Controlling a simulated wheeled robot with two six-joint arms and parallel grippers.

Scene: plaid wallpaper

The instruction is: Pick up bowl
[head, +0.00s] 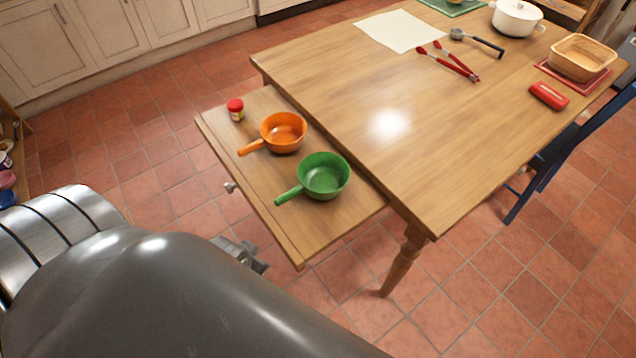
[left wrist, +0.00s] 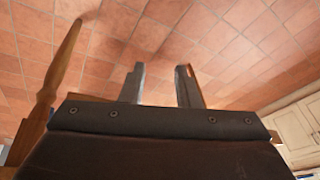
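Two bowl-shaped vessels with straight side handles stand upright on the low wooden ledge at the near-left side of the table. The orange one (head: 284,132) is further back, and the green one (head: 324,176) is nearer, its handle pointing left. My left gripper (head: 248,257) is partly hidden by my grey arm in the head view, below the ledge's near-left edge and apart from both bowls. In the left wrist view my left gripper (left wrist: 160,84) has its two fingers apart with only floor tiles between them. My right gripper is not in view.
A red-lidded jar (head: 235,109) stands on the ledge (head: 232,150) behind the orange bowl. The wooden table (head: 340,75) holds red tongs (head: 450,63), a ladle, a red case (head: 549,95), a basket (head: 580,60) and a white pot (head: 516,18). A table leg (left wrist: 58,75) shows left of my fingers.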

